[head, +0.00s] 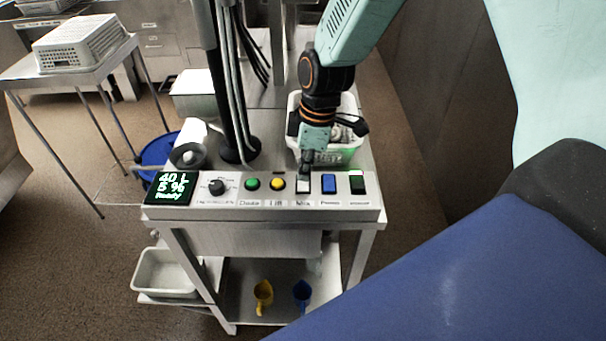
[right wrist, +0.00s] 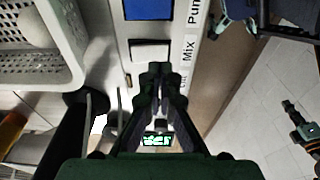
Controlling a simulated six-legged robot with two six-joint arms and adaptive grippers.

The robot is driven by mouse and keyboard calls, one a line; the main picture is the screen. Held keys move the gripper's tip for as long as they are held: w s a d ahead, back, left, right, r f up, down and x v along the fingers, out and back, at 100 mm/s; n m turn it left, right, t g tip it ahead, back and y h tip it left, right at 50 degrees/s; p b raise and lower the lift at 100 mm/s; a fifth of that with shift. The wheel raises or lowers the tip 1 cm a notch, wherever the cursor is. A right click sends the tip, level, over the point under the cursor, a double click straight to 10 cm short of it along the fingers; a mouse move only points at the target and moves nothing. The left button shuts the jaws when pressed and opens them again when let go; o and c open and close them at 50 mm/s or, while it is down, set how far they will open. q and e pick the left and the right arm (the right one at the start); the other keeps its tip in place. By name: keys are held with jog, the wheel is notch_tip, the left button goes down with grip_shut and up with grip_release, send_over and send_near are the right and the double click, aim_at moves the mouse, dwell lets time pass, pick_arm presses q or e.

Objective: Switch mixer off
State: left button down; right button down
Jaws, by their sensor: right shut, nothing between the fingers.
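The control panel (head: 230,205) carries a row of buttons and rocker switches. The Mix switch (head: 303,186) is a white rocker with a dark part, above the "Mix" label. It also shows in the right wrist view (right wrist: 150,50), beside that label. My right gripper (head: 305,168) comes down from above with shut, empty fingers at the far edge of the Mix switch. In the right wrist view the fingertips (right wrist: 161,70) are at the near edge of the white rocker; whether they touch it I cannot tell. The display (head: 172,187) reads "40 L", "5 %", "Ready".
A blue switch (head: 328,184) and a green-and-black switch (head: 357,184) sit right of Mix; yellow (head: 278,184) and green (head: 252,184) buttons and a knob (head: 216,187) sit left. A perforated basket (head: 342,155) stands behind the panel, close to my right gripper.

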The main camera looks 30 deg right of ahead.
aim_at(304, 187)
jog(key=shift+w+r+p, duration=0.1)
jog(key=shift+r+p, duration=1.15)
jog(key=shift+r, duration=0.35)
jog(key=shift+r+p, duration=0.45)
jog(key=shift+r, duration=0.1)
jog(key=shift+f, duration=0.15)
